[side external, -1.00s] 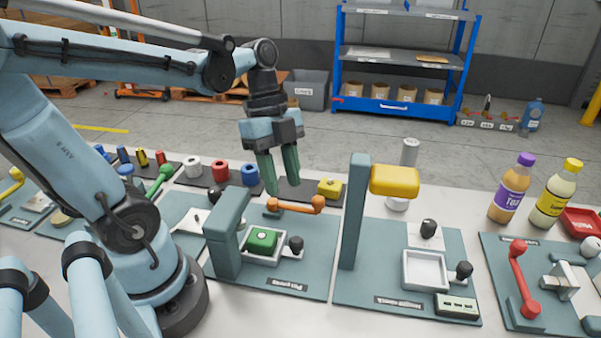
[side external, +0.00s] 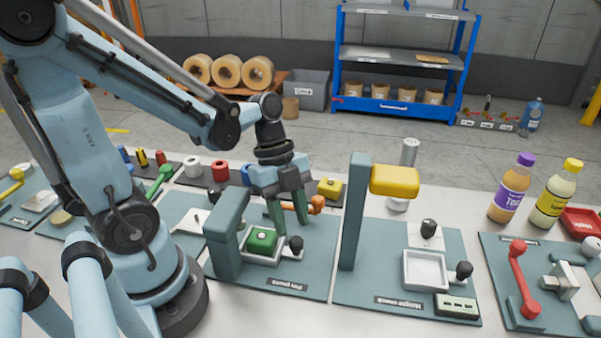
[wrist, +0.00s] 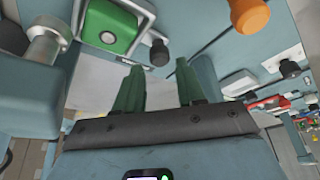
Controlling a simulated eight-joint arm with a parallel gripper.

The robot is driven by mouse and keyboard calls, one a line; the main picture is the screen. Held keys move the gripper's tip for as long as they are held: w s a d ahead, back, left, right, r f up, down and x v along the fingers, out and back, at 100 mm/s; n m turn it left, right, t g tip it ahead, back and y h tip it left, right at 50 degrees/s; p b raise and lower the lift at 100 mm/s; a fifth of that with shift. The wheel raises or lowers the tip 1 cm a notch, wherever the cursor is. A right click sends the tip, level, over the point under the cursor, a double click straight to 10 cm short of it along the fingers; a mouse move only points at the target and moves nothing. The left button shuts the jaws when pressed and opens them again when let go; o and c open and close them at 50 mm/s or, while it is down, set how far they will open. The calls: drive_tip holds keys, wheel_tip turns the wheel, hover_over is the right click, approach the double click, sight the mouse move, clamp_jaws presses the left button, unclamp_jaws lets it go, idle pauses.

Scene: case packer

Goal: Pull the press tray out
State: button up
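The press tray (side external: 262,261) is a white tray at the foot of the pin press (side external: 224,240), with a green block (side external: 262,240) in it. Its black knob (side external: 296,243) stands at the tray's right side. In the wrist view, the tray (wrist: 150,14) with the green block (wrist: 112,28) is at the upper left, and the knob (wrist: 158,53) is just beyond the fingertips. My gripper (side external: 294,229) has its green fingers apart and empty, with the tips close above the knob. The gripper (wrist: 158,68) shows open in the wrist view. I cannot tell whether a finger touches the knob.
An orange lever handle (side external: 316,203) is right behind my fingers. The press column stands left of the tray. Right of it, another station has a tall post (side external: 355,210) with a yellow head (side external: 394,180). The board in front of the tray is clear.

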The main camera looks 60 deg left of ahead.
sight(297, 239)
drive_tip(key=shift+x, duration=1.9)
drive_tip(key=shift+c, duration=0.2)
clamp_jaws()
drive_tip(key=shift+d, duration=0.1)
